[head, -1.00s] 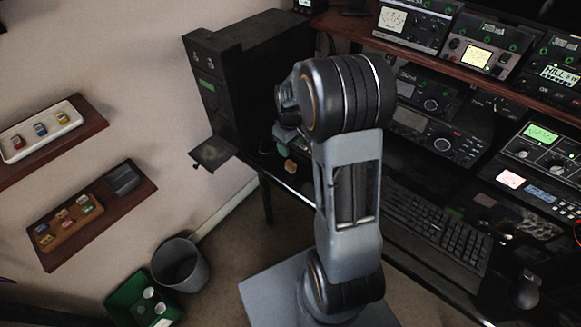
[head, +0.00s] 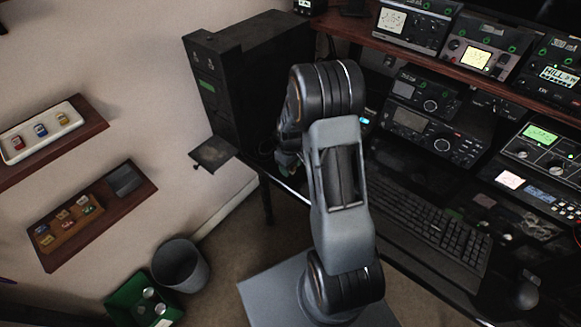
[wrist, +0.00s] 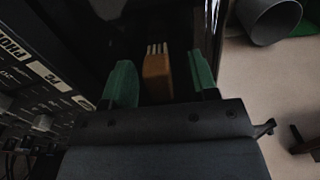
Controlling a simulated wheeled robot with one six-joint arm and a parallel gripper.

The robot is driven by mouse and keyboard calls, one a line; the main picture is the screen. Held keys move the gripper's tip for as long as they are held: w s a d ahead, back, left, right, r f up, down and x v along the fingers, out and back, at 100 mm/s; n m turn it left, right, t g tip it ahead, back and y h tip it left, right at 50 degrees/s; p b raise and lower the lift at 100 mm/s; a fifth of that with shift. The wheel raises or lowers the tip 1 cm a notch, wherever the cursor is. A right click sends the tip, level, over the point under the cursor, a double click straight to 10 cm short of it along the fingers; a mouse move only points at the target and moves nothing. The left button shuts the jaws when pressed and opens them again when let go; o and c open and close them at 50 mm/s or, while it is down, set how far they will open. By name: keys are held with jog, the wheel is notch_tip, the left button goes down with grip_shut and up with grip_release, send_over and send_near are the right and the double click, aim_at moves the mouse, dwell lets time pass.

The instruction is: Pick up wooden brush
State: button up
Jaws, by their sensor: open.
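The wooden brush (wrist: 157,78) is in the wrist view, a brown block with pale bristles at its far end, over a dark surface. My gripper (wrist: 159,62) is open, with one green finger to the left of the brush and the other to its right. In the head view my gripper is mostly hidden behind my arm, beside the black cabinet (head: 245,75), and the brush is not visible there.
Radio equipment (head: 430,130) and a keyboard (head: 430,225) are to the right on the dark desk. Labelled panels (wrist: 35,75) stand close on the left in the wrist view. A grey bin (head: 180,265) and a green box (head: 122,295) are on the floor.

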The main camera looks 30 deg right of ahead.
grip_shut()
dwell(0.5)
jog(key=shift+r, duration=0.5)
notch_tip(320, 180, up, 3)
jog(key=shift+s+a+f, duration=0.1)
jog(key=shift+a, duration=0.05)
jog(key=s+a+r, duration=0.8)
jog(key=s+r, duration=0.1)
jog(key=s, duration=0.1)
jog(key=shift+s+a+b, duration=0.35)
jog(key=shift+r, duration=0.1)
